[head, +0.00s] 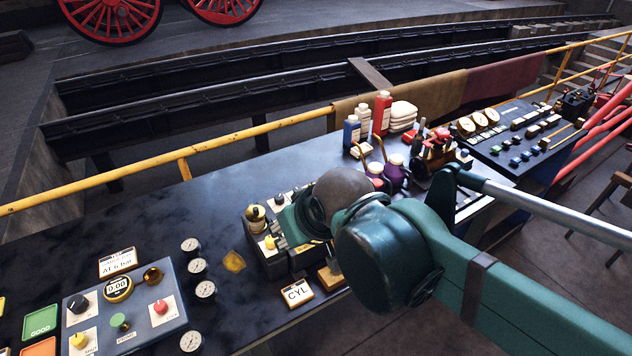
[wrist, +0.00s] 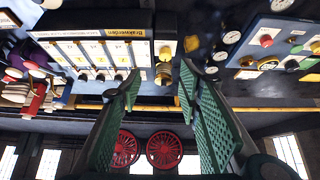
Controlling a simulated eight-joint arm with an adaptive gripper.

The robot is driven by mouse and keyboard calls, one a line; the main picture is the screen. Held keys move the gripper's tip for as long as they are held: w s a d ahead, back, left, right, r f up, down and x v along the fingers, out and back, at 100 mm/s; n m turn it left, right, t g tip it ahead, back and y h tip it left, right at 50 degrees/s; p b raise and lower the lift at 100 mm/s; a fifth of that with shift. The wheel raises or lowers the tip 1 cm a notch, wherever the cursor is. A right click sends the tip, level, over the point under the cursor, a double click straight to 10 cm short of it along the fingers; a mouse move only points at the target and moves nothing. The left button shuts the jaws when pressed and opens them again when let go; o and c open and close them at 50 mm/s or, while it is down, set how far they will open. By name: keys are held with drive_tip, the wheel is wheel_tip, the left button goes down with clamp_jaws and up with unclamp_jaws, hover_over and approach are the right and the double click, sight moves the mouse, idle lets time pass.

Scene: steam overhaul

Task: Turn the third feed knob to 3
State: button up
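A dark box (head: 252,237) with a row of small dark knobs stands on the bench in the head view, partly hidden by my arm. The wrist view shows its white labelled panel (wrist: 88,52) upside down, with several dark knobs (wrist: 83,75) along one edge. I cannot tell which is the third feed knob or read its setting. A brass knob (head: 256,213) and a yellow knob (head: 269,242) sit at the box's end. My gripper (wrist: 160,75) is open, its green fingers apart. The brass knob (wrist: 163,73) shows between the fingertips, with no visible contact.
A blue-grey panel (head: 140,332) with coloured knobs stands at front left, near several round gauges (head: 196,268). A yellow rail (head: 230,143) runs along the back.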

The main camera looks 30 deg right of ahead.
drive_tip(key=w+d+r+g+p, duration=0.25)
drive_tip(key=w+d, duration=0.25)
drive_tip(key=w, duration=0.4)
drive_tip(key=w+d+f+g+p, duration=0.1)
drive_tip(key=w+d+f+p, duration=0.1)
drive_tip(key=w+d, duration=0.3)
drive_tip(key=w+d+f+n+g+p, duration=0.1)
drive_tip(key=w+d+f+g+p, duration=0.1)
drive_tip(key=w+d+f, duration=0.2)
drive_tip(key=w+d+f+g+p, duration=0.1)
drive_tip(key=w+d+f+p, duration=0.1)
drive_tip(key=w+d, duration=0.5)
drive_tip(key=shift+w+d+f+n, duration=0.2)
drive_tip(key=shift+w, duration=0.35)
drive_tip(key=shift+w+d+f+n, duration=0.15)
drive_tip(key=shift+w+f+n, duration=0.05)
drive_tip(key=shift+w, duration=0.35)
drive_tip(key=shift+w+d+f+g, duration=0.2)
drive_tip(key=shift+d+f+g, duration=0.05)
drive_tip(key=shift+d+f, duration=0.15)
drive_tip(key=shift+f, duration=3.9)
drive_tip(key=c, duration=0.9)
